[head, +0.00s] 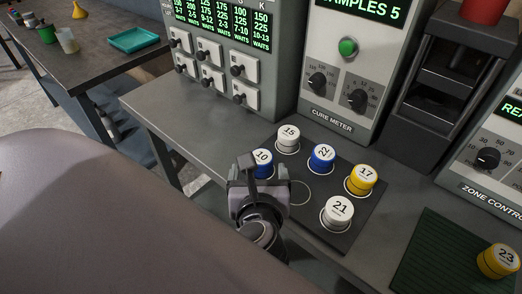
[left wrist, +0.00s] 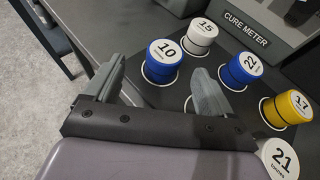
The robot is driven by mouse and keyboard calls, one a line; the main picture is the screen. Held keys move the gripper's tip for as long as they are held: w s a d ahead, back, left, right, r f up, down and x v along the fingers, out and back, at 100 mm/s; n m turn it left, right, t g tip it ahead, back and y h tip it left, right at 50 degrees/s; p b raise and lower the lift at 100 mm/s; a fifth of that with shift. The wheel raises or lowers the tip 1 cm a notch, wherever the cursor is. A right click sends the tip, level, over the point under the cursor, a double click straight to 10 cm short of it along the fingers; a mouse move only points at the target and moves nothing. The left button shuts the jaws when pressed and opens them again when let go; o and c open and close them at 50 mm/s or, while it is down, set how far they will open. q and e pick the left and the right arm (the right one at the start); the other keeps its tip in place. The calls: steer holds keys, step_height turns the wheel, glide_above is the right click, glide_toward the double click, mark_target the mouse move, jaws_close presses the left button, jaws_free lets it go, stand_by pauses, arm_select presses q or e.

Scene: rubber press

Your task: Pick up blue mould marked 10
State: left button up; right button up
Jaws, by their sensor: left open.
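The blue mould marked 10 (head: 263,158) stands upright on the dark mat, partly hidden behind my left gripper in the head view. It also shows in the left wrist view (left wrist: 164,60), just beyond the fingertips and between their lines. My left gripper (head: 262,182) is open and empty, its two fingers (left wrist: 161,88) apart and short of the mould. My right gripper is not in view.
The white mould 15 (head: 288,138), blue mould 22 (head: 321,158), yellow mould 17 (head: 360,179) and white mould 21 (head: 337,213) stand close by on the dark mat (head: 318,236). A yellow mould 23 (head: 498,261) is on a green mat (head: 432,262). The cure meter (head: 338,78) stands behind.

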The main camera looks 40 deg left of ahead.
mark_target(262, 166)
arm_select(q)
steer(key=shift+d+b+x, duration=0.15)
steer(key=shift+b+x, duration=0.05)
steer(key=shift+x, duration=1.55)
steer(key=shift+d+b+x, duration=0.1)
steer(key=shift+b+x, duration=0.05)
steer(key=shift+x, duration=1.6)
steer(key=shift+w+f, duration=0.1)
steer(key=shift+w, duration=0.05)
steer(key=c, duration=1.2)
